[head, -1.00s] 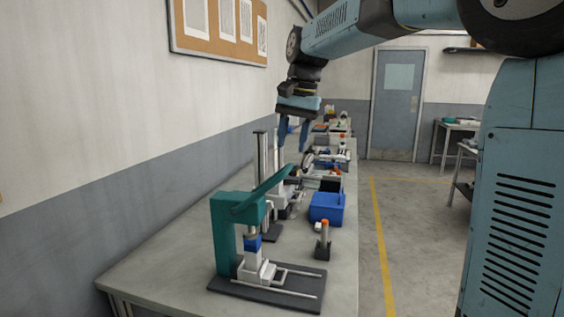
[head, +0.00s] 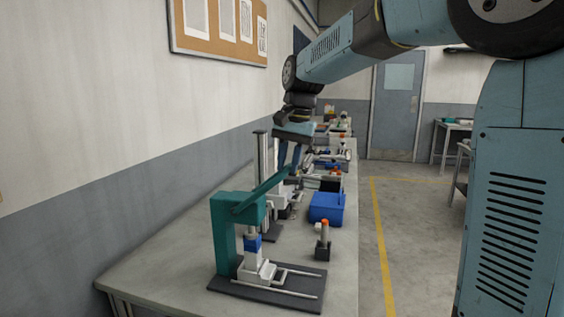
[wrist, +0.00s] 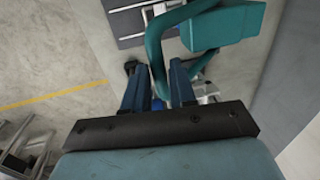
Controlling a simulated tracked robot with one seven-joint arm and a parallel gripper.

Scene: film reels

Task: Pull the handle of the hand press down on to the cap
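The teal hand press (head: 224,240) stands on a dark base plate at the near end of the bench. Its handle (head: 262,194) is raised and slopes up to the right and away. A blue cap (head: 253,243) sits on a white piece below the press's grey ram; I cannot tell whether the ram touches it. My gripper (head: 291,166) points down at the handle's far end. In the wrist view its two fingers (wrist: 157,80) are apart, with the handle (wrist: 154,48) running between them. Whether either finger touches the handle cannot be told.
A grey upright post (head: 262,160) stands behind the handle. A blue bin (head: 327,208) and a dark stand with an orange-topped piece (head: 323,240) are to the right. More items crowd the bench beyond. The wall is close on the left.

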